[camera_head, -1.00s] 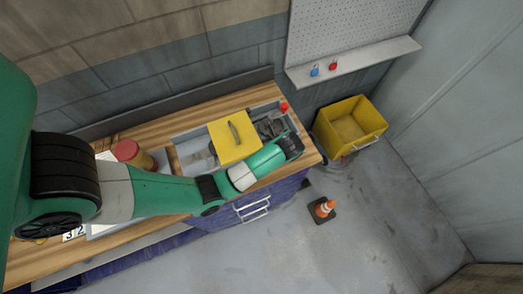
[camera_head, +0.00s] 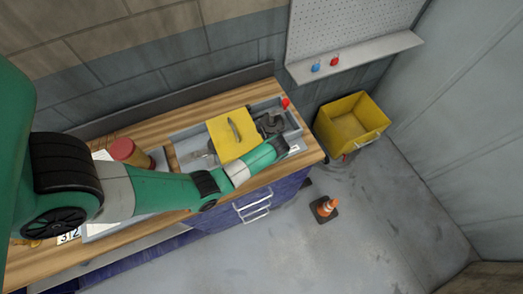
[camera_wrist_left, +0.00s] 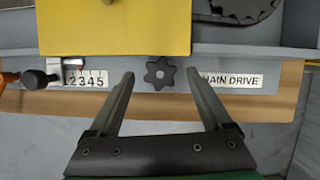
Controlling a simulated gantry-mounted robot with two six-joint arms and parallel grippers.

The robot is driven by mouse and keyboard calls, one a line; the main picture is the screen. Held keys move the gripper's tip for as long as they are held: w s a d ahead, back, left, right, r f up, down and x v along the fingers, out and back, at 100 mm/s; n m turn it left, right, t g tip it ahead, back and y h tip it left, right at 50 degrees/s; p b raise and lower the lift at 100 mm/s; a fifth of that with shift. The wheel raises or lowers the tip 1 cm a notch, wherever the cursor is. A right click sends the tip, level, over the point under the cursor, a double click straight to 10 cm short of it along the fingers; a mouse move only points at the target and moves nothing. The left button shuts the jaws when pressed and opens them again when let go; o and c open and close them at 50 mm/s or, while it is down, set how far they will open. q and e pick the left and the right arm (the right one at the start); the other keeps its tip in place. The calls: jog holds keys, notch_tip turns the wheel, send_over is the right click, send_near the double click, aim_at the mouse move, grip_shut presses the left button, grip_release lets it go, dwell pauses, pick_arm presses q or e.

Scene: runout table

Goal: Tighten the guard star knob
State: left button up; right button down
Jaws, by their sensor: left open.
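The black star knob (camera_wrist_left: 159,73) is on the grey front rail, just below the yellow guard (camera_wrist_left: 115,28), in the left wrist view. My left gripper (camera_wrist_left: 160,76) is open, with one finger on each side of the knob in the picture and a gap to both. Whether the fingertips are level with the knob or short of it, I cannot tell. In the head view the yellow guard (camera_head: 231,141) sits over the grey frame on the bench. My left arm hides the knob there. My right gripper is not in view.
A red knob (camera_head: 286,103) stands at the frame's far corner.

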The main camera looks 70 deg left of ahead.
pick_arm(q)
grip_shut()
jog(key=shift+s+r+p, duration=0.1)
jog(key=shift+r+p, duration=0.05)
jog(key=shift+p, duration=0.3)
jog(key=m+p, duration=0.2)
jog(key=m+t+p, duration=0.1)
jog(key=p, duration=0.1)
jog(key=shift+s+r+m, duration=0.15)
jog(key=shift+r+m, duration=0.05)
jog(key=shift+m, duration=0.2)
jog(key=shift+f+m+t+p, duration=0.15)
jog(key=shift+m+t+p, duration=0.15)
jog(key=shift+m+t, duration=0.1)
jog(key=shift+f, duration=0.25)
grip_release()
